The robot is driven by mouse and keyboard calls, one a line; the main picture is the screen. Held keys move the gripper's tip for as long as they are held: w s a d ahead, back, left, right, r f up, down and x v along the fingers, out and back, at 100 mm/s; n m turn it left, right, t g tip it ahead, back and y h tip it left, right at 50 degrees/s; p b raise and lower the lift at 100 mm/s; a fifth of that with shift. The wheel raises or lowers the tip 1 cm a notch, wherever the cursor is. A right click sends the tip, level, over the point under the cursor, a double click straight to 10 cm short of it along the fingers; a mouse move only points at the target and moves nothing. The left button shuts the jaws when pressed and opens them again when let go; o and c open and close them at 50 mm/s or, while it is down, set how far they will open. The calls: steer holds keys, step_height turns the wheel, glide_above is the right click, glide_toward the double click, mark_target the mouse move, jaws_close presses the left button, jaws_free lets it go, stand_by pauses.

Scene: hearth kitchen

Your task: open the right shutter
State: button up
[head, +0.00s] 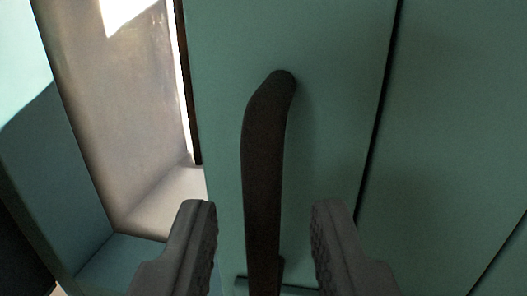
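The right shutter (330,50) is a green panel with dark vertical seams, filling the middle and right of the head view. A dark, curved vertical handle (264,170) stands on it, with its upper end bent toward the panel. My gripper (265,235) is open, with one finger on each side of the handle's lower part and a visible gap on both sides. The handle's lower end runs out of the picture at the bottom.
To the left is a window recess with a pale plaster side wall (125,100) and a bright gap along the shutter's left edge. Another green panel (50,180) stands at the far left. A short horizontal green strip shows low behind the handle.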

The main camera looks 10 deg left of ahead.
mark_target(263, 221)
steer(key=shift+w+a+p, duration=0.15)
steer(key=shift+w+p, duration=0.05)
steer(key=shift+w, duration=0.6)
steer(key=shift+w+a+p, duration=0.15)
steer(key=shift+w, duration=0.6)
